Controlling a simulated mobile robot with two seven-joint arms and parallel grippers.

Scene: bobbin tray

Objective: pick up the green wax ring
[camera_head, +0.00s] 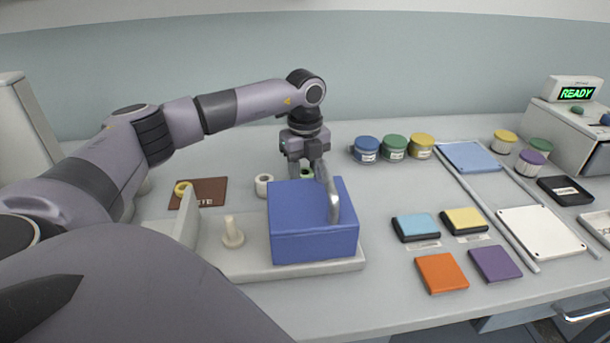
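A small green ring (307,173), which looks like the green wax ring, shows just behind the blue box. It is partly hidden by my gripper and the box's rear edge. My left gripper (306,171) points down over it from behind the box, with its fingers apart on either side of the green. I cannot tell whether the fingers touch or grip it. My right gripper is not in view.
A pale peg (232,232) stands front left. Lidded jars (394,147) stand right.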

